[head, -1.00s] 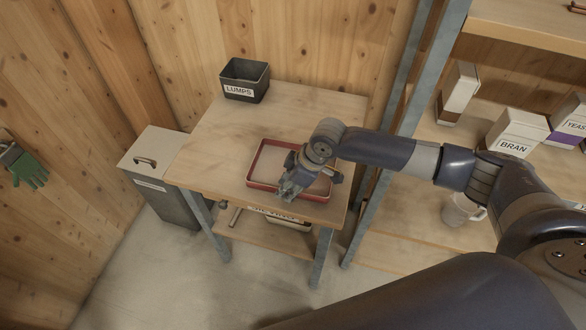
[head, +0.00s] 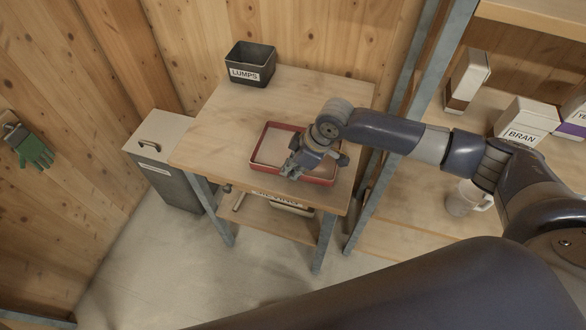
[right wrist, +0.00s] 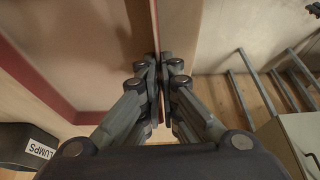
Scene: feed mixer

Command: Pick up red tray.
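The red tray (head: 320,181) is a shallow rectangular tray with red walls and a pale floor. In the head view it is at the front of the wooden table. My right gripper (head: 291,168) is over its front wall, pointing down. In the right wrist view, the fingers of this gripper (right wrist: 156,88) are close together on both sides of the thin red tray wall (right wrist: 154,22), so it is shut on the tray. The tray looks level; I cannot tell whether it touches the table. My left gripper is not in view.
The wooden table (head: 215,130) carries a dark bin labelled LUMPS (head: 250,65) at the back. A grey lidded bin (head: 165,165) stands left of it. A shelf at the right holds boxes, one labelled BRAN (head: 523,122), and a mug (head: 466,198). Green gloves (head: 34,150) hang at left.

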